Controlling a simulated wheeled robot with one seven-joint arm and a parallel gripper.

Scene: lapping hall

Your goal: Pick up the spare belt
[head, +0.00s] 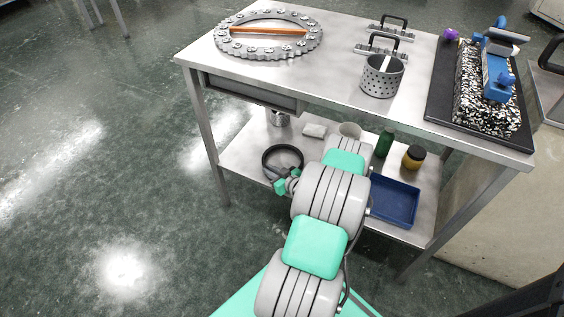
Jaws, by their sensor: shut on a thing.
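The spare belt, a black ring (283,147), shows at the lower shelf of the steel table, left of my arm. My gripper (279,181), with teal parts, is at the near side of the ring and is shut on it. The fingertips are small in the view and partly hidden by my wrist. I cannot tell whether the ring rests on the shelf or is held just above it.
The lower shelf (238,158) also holds a pale block (314,131), a green bottle (384,143), a yellow jar with a dark lid (413,158) and a blue tray (394,202). The tabletop (336,56) with its drawer (250,92) overhangs the shelf. Open floor lies left.

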